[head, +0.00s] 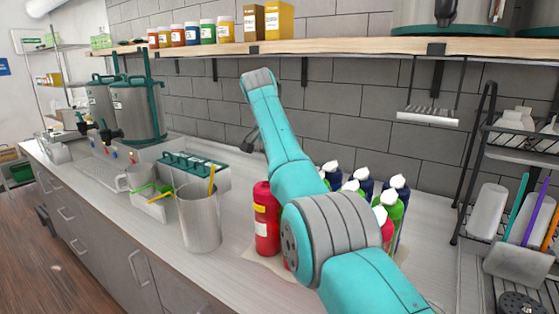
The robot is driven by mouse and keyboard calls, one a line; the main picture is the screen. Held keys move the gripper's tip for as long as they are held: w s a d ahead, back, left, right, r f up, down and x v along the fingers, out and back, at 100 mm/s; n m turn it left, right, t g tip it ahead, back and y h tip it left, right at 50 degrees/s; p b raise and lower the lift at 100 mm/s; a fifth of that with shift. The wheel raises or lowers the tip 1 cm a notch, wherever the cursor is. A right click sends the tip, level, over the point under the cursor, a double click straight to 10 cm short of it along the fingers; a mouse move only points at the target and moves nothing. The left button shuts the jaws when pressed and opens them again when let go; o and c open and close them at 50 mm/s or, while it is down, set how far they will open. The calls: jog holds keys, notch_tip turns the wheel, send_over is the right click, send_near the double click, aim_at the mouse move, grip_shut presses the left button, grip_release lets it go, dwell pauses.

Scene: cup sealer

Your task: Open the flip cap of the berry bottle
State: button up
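A red bottle (266,222) with a yellow-and-white label stands on the counter, left of a group of bottles. A second red bottle (386,232) stands to the right among the group, partly behind my arm. The labels are too small to read, so I cannot tell which is berry. Of my gripper, only a dark piece (249,139) that seems to belong to it shows left of my arm, above the red bottle. Its fingertips are hidden, and I cannot see whether it touches anything.
Several green and dark blue bottles with white caps (398,182) stand close together right of my arm. A metal pitcher (199,218) stands left of the red bottle, before a green-handled container (195,170). A shelf (350,46) runs above; a dark rack (478,150) stands right.

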jog(key=v, duration=1.2)
